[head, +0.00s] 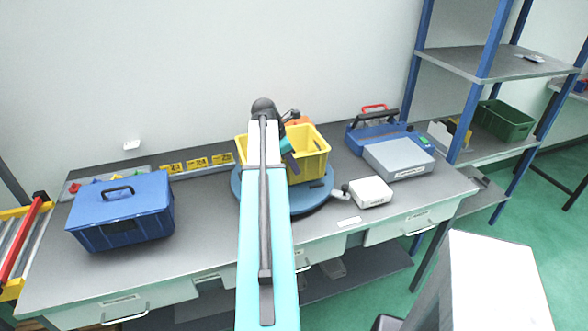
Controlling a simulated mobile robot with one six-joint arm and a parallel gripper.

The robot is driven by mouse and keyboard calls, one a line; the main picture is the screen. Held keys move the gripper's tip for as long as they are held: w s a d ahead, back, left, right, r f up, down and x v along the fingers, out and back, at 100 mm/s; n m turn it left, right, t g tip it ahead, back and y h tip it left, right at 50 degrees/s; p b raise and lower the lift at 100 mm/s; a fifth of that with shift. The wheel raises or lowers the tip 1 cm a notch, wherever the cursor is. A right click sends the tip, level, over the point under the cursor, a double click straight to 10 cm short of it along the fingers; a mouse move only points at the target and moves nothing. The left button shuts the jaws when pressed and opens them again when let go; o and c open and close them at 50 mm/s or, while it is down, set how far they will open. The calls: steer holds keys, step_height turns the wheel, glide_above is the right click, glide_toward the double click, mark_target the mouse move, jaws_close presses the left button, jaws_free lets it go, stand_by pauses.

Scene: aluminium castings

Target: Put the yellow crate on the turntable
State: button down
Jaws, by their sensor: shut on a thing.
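The yellow crate (312,163) is upright at the middle of the bench, over the round blue turntable (308,205). I cannot tell whether its base rests on the turntable or is slightly above it. My gripper (291,163) is at the crate, shut on it; the exact grip point is hard to make out. My pale and turquoise arm hides the crate's left part and some of the turntable. A small dark piece shows at the turntable's front right edge.
A blue toolbox (122,209) stands at left, with numbered yellow labels (198,162) behind. Right of the turntable are a small white box (371,191), a grey case (399,158) and a blue case (376,137). A shelf rack holds a green crate (503,120). The bench's left-centre is clear.

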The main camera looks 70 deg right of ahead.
steer(key=shift+f, duration=1)
steer(key=c, duration=1.9)
jaws_free()
steer(key=shift+b+v, duration=1.2)
steer(key=shift+v, duration=4.9)
